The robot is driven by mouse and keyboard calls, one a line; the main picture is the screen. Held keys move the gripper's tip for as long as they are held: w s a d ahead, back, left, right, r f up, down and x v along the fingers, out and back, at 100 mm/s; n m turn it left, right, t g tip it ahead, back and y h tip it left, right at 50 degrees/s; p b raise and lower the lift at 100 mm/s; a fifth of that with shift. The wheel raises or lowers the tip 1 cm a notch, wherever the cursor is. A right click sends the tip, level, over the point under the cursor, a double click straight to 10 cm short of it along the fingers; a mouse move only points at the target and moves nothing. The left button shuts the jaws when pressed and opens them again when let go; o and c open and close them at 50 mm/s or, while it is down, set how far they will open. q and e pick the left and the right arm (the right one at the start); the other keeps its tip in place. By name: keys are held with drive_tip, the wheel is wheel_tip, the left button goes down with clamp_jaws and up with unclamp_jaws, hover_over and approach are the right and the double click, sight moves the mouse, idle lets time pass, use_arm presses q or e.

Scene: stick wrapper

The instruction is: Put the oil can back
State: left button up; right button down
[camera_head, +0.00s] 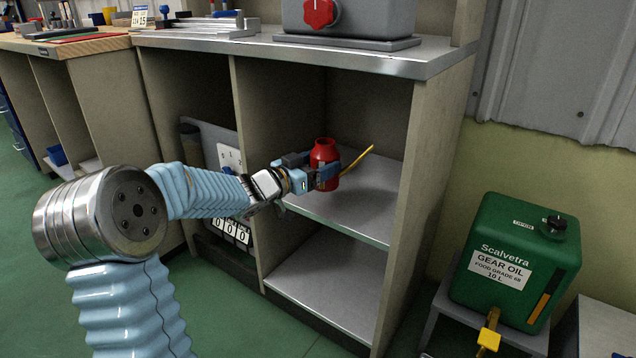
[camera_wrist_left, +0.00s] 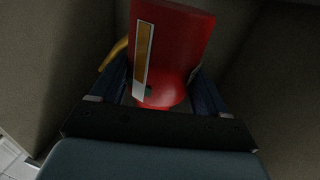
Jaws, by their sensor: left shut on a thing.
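The oil can (camera_head: 325,153) is a small red can with a thin yellow spout pointing to the right and up. My left gripper (camera_head: 322,175) is shut on it and holds it upright at the upper compartment of the open cabinet, above or at the middle shelf (camera_head: 362,200). I cannot tell whether its base touches the shelf. In the left wrist view the red can (camera_wrist_left: 172,50) fills the space between the fingers, with a pale and amber strip on its side. My right gripper is in neither view.
The cabinet's divider and right side wall (camera_head: 418,180) flank the compartment. A lower shelf (camera_head: 335,287) is bare. A grey machine with a red knob (camera_head: 319,13) stands on the top. A green gear oil container (camera_head: 515,258) with a yellow tap stands at the right.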

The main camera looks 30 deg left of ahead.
use_arm(q)
drive_tip(key=shift+w+a+f, duration=0.3)
drive_tip(key=shift+w+f, duration=0.05)
drive_tip(key=shift+f, duration=0.1)
drive_tip(key=shift+w+a+f+b, duration=0.1)
drive_tip(key=shift+f+b, duration=0.7)
drive_tip(key=shift+f, duration=0.9)
drive_tip(key=shift+f, duration=0.2)
drive_tip(key=o, duration=1.3)
drive_tip(key=shift+r, duration=0.1)
drive_tip(key=shift+r, duration=0.15)
drive_tip(key=p+v, duration=0.1)
drive_tip(key=v, duration=1.1)
